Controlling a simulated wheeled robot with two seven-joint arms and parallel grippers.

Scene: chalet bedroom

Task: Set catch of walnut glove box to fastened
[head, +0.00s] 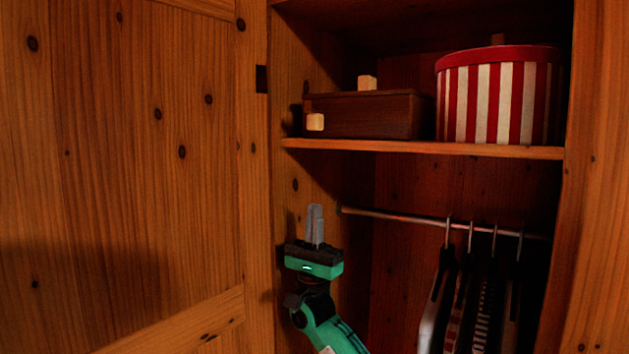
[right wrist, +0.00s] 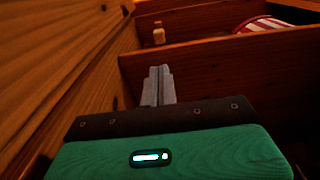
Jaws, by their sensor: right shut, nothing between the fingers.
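The walnut glove box (head: 365,116) is a low dark-brown box on the wardrobe shelf in the head view, at the shelf's left end. A pale block-like catch (head: 315,122) shows on its front near the left corner, and a pale knob (head: 367,83) stands on top. I cannot tell the catch's setting. My right gripper (head: 315,222) is below the shelf, pointing up, with its fingers together and empty, apart from the box. In the right wrist view the fingers (right wrist: 158,84) are closed, and the pale catch (right wrist: 158,36) shows beyond them. My left gripper is not in view.
The shelf (head: 420,149) has a front edge above my right gripper. A red-and-white striped round box (head: 500,98) stands right of the walnut box. Below are a rail (head: 400,215) and several hangers with clothes. A wooden door panel (head: 150,150) fills the left.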

